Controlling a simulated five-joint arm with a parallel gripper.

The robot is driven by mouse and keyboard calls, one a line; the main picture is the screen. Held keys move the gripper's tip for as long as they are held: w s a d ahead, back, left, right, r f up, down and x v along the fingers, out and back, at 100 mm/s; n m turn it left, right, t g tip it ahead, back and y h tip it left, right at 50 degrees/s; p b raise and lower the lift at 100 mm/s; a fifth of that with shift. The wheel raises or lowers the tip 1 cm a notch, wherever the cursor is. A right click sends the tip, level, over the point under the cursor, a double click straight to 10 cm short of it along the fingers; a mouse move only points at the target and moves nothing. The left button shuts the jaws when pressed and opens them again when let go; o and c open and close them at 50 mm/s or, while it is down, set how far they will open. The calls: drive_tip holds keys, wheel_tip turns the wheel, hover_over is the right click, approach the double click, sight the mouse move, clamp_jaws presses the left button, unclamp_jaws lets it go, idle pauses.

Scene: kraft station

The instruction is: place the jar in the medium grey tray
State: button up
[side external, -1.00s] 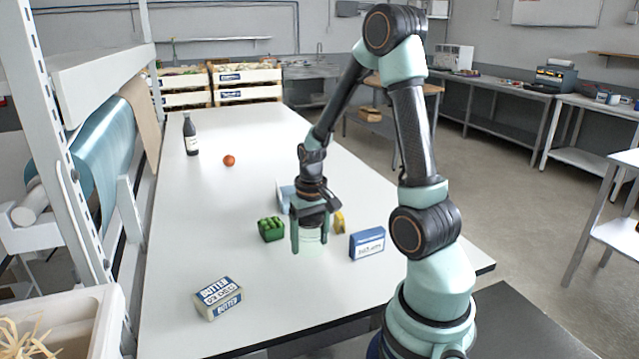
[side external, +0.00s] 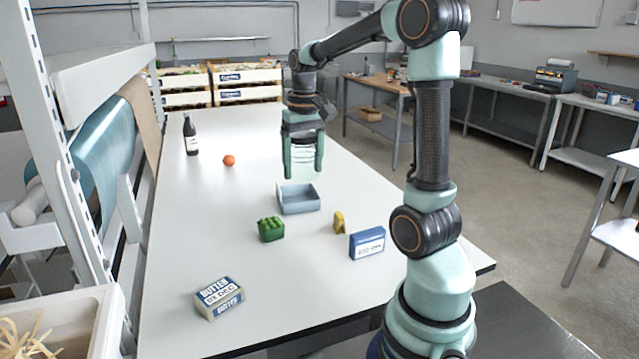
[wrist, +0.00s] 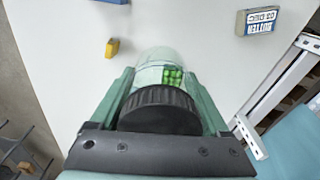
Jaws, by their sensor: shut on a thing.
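The jar (side external: 303,153) is clear, with a black lid (wrist: 160,108) that shows in the wrist view. My gripper (side external: 303,168) is shut on the jar and holds it upright, well above the table. The grey-blue tray (side external: 301,208) sits on the table below my gripper in the side view and looks empty. The jar is clear of the tray; its exact alignment over it is hard to tell. The tray does not show in the wrist view.
A green carton (side external: 271,229) stands near the tray's front left. A yellow item (side external: 339,222) and a blue-and-white box (side external: 367,243) lie to the right. A butter box (side external: 219,297) is nearer the front. An orange ball-like fruit (side external: 229,160) and dark bottle (side external: 190,134) are farther back.

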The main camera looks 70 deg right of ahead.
drive_tip(key=w+d+f, duration=0.2)
drive_tip(key=w+d, duration=0.5)
drive_tip(key=d, duration=0.3)
drive_tip(key=w+d+f+n, duration=0.1)
drive_tip(key=w+d+f, duration=0.3)
drive_tip(key=d+f, duration=0.4)
drive_tip(key=f, duration=0.4)
drive_tip(key=d+f, duration=0.1)
drive_tip(key=f, duration=0.1)
drive_tip(key=shift+s+f, duration=0.1)
drive_tip(key=shift+f, duration=0.05)
drive_tip(key=shift+f, duration=0.3)
drive_tip(key=o, duration=1.4)
